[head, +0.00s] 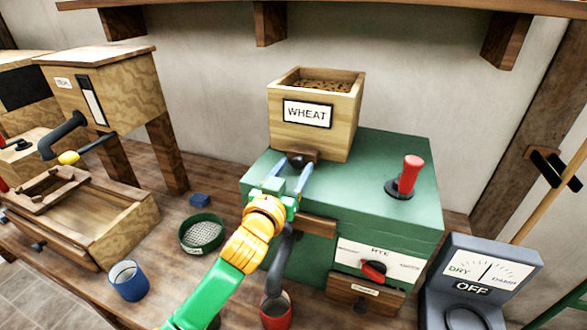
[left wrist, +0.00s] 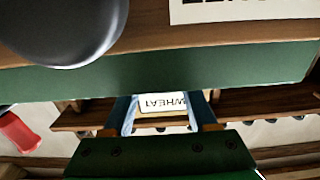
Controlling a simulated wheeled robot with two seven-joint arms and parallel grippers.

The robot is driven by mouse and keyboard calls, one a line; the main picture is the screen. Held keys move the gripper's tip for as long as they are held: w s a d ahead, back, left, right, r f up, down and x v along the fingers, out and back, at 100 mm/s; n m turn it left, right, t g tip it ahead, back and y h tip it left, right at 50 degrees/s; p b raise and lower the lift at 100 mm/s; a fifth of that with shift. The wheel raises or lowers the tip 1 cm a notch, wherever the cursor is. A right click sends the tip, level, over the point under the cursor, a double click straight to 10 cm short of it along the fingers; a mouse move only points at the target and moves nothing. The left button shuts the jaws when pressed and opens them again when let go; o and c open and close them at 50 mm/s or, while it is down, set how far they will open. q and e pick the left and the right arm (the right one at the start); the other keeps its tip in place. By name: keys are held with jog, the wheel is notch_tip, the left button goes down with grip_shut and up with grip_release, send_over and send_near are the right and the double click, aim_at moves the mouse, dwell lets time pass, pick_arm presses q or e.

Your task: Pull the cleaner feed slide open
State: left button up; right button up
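The feed slide (head: 312,155) is a small brown wooden piece with a dark knob (head: 296,162), low on the front of the wooden hopper (head: 340,120) labelled WHEAT. The hopper stands on the green cleaner (head: 400,165). My left gripper (head: 288,176) is in front of the knob, its two blue fingers apart, with no thing visibly held. The fingertips are close to the knob; whether they touch it I cannot tell. In the left wrist view the fingers (left wrist: 167,112) are spread, with the WHEAT label (left wrist: 162,104) showing between them. My right gripper is not in view.
A red-knobbed lever (head: 408,175) stands on the cleaner. A grey spout (head: 281,262) hangs over a red cup (head: 275,314) below my left arm. A green sieve (head: 202,234), a blue cup (head: 128,281) and a grey DRY/DAMP meter (head: 480,275) stand around.

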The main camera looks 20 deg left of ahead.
pick_arm(q)
grip_shut()
dwell(1.2)
